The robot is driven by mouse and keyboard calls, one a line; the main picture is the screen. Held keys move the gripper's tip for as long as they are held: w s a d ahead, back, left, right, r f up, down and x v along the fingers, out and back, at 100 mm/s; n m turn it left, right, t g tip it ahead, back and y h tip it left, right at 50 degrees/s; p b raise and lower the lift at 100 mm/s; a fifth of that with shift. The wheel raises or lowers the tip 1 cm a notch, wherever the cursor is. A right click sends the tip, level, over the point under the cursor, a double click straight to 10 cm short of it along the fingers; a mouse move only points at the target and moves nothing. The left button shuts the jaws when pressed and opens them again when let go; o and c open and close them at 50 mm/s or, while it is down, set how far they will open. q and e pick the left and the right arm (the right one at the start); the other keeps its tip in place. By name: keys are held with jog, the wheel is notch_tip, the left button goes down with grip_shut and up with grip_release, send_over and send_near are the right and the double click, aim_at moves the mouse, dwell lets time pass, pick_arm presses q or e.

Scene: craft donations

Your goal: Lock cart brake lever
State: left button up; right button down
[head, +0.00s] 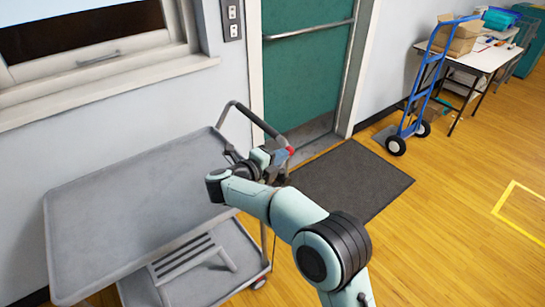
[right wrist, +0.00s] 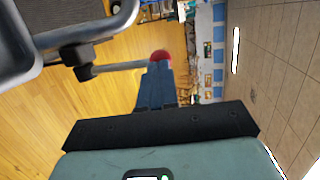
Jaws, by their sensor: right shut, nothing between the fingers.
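The grey utility cart (head: 120,190) stands against the wall under the window, with its push handle at the right end. The brake lever is a thin grey rod (right wrist: 115,67) with a red knob (right wrist: 160,55), fixed by a dark clamp at the handle end. The red knob also shows in the head view (head: 291,150). My right gripper (right wrist: 158,66) is shut and empty, its blue fingertips right at the knob and partly covering it. I cannot tell whether they touch. In the head view the right gripper (head: 285,156) is beside the cart handle. My left gripper is out of view.
A teal door (head: 305,70) and a dark floor mat (head: 352,182) lie beyond the cart's handle end. A blue hand truck (head: 428,85) stands by a white table (head: 478,54) with boxes. The wooden floor at right is clear.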

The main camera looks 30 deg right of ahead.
pick_arm(q)
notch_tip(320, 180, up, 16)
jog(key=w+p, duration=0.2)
jog(key=p, duration=1.3)
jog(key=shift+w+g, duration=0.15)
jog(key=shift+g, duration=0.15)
pick_arm(e)
jog(key=d+f+g+y, duration=0.1)
jog(key=d+f+y, duration=0.1)
jog(key=d+y, duration=0.4)
jog(key=shift+w+d+f+m+y, duration=0.25)
jog(key=shift+w+d+m+y, duration=0.15)
jog(key=shift+d, duration=1.8)
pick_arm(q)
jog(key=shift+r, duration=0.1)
